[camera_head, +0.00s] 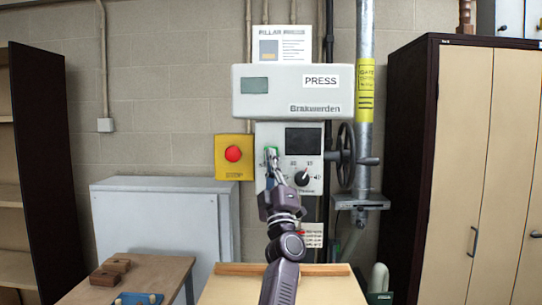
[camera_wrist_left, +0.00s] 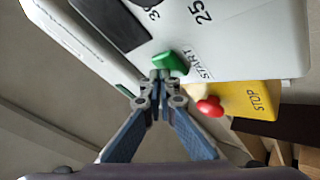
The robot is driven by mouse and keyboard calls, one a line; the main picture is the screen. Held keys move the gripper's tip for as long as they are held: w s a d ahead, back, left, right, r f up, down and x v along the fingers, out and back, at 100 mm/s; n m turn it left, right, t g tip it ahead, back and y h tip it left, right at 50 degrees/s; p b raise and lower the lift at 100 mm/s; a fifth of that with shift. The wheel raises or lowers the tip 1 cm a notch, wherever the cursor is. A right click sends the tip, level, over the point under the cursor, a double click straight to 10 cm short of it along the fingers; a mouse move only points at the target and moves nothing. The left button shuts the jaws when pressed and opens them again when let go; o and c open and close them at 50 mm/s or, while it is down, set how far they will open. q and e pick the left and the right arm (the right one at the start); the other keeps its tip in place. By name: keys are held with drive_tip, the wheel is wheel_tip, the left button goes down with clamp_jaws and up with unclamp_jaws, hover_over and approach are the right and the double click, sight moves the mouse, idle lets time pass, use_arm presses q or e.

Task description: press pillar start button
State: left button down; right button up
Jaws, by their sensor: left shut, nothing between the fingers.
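The pillar press (camera_head: 290,92) stands against the wall, with a lower control panel holding a dark screen (camera_head: 304,141) and a black knob (camera_head: 302,178). The green start button (camera_wrist_left: 170,63) shows in the left wrist view beside a START label (camera_wrist_left: 204,66). In the head view my left gripper (camera_head: 271,155) is in front of the panel's left side and mostly covers the button. In the left wrist view the left gripper (camera_wrist_left: 160,76) is shut and empty, its tips right at the green button's edge. I cannot tell whether they touch. My right gripper is not in view.
A yellow box with a red stop button (camera_head: 233,153) is left of the panel. A handwheel (camera_head: 346,155) and metal column are at right. A grey cabinet (camera_head: 160,190) stands left, and a small table (camera_head: 150,275) with wooden blocks is at the lower left.

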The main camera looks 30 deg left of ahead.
use_arm(q)
drive_tip(key=shift+w+a, duration=0.15)
idle(0.6)
drive_tip(key=shift+s+d+p, duration=0.45)
drive_tip(key=shift+s+d, duration=0.05)
drive_tip(key=shift+s, duration=0.3)
drive_tip(key=s+d+p, duration=0.1)
drive_tip(key=s, duration=0.1)
drive_tip(key=s+d+p, duration=0.1)
drive_tip(key=s, duration=0.1)
drive_tip(key=shift+s+d+p, duration=0.1)
drive_tip(key=shift+d+p, duration=0.2)
idle(0.5)
